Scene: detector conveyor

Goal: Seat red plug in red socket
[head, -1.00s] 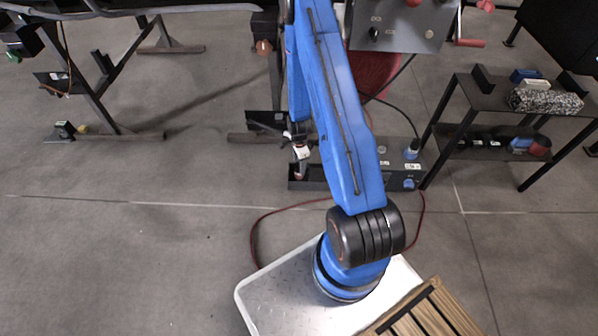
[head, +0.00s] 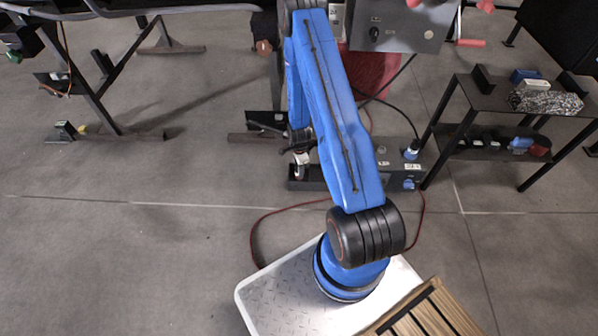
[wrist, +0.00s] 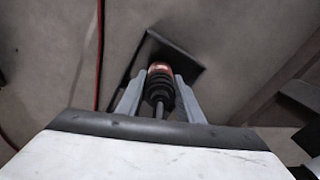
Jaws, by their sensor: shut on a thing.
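My gripper (wrist: 150,92) is shut on the red plug (wrist: 160,70), which has a red end and a ribbed black boot with a grey cable. In the head view my gripper (head: 299,158) hangs at the left side of my blue arm, over or close above a dark open tray (head: 303,184). The tray also shows beyond the plug in the wrist view (wrist: 180,51). A dark socket box (head: 393,172) stands to the right of the tray, partly hidden behind my arm. I cannot make out a red socket in either view.
A blue plug (head: 411,151) stands on the box's right end. A black shelf table (head: 490,100) stands to the right. A grey control panel (head: 400,25) is above. A red cable (head: 262,222) lies on the floor.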

